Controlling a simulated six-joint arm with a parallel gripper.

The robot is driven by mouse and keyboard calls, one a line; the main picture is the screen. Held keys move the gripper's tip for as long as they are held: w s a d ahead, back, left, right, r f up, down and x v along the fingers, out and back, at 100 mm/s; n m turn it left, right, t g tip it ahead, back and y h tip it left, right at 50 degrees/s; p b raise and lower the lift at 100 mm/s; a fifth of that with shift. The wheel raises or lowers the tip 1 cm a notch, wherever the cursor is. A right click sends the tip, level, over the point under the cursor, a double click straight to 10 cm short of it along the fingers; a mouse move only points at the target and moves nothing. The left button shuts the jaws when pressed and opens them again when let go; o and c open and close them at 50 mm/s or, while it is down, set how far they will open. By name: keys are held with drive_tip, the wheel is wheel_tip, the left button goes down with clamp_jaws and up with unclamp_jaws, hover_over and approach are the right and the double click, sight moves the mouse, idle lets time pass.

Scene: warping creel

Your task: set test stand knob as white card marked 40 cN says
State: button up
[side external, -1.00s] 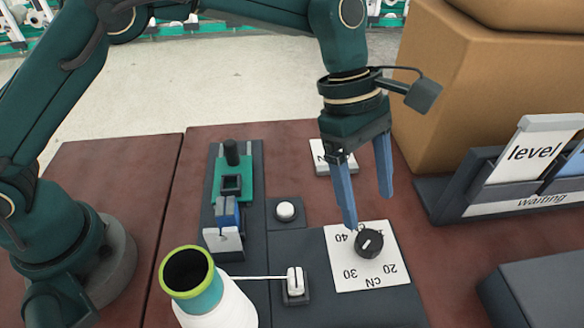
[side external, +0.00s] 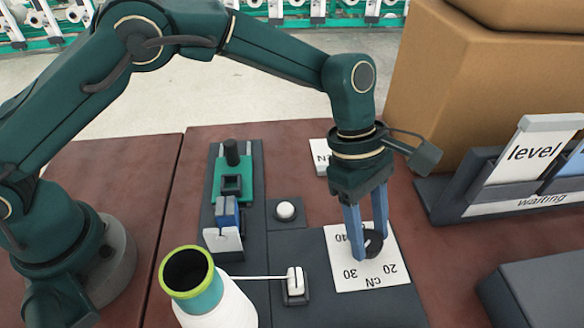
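The black knob (side external: 375,243) sits on a white dial plate (side external: 385,277) marked 20, 30, 40 and cN, upside down in this view. My gripper (side external: 371,246) is lowered over the knob, its two blue fingers spread on either side of it. One finger is at the knob's left and the other in front of its upper right. Whether they touch the knob, I cannot tell. The knob's pointer is hidden. A white card (side external: 321,156) lies behind, left of my gripper, mostly hidden; only an N shows on it.
A green and blue clamp unit (side external: 231,185), a white button (side external: 286,210) and a white thread guide (side external: 295,282) stand left of the dial. A yarn cone (side external: 205,290) is at the front. A card rack (side external: 500,190) reading "level" and "waiting" and a cardboard box (side external: 470,90) stand right.

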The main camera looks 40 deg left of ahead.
clamp_jaws()
drive_tip(key=shift+w+d+m+g+y, duration=0.15)
drive_tip(key=shift+m+g, duration=0.25)
drive_tip(key=shift+m, duration=0.65)
drive_tip(key=shift+s+a+m+g+y, duration=0.1)
drive_tip(key=shift+m+g+y, duration=0.25)
drive_tip(key=shift+m, duration=0.7)
drive_tip(key=o, duration=1)
unclamp_jaws()
drive_tip(key=shift+o, duration=0.2)
drive_tip(key=shift+r, duration=0.1)
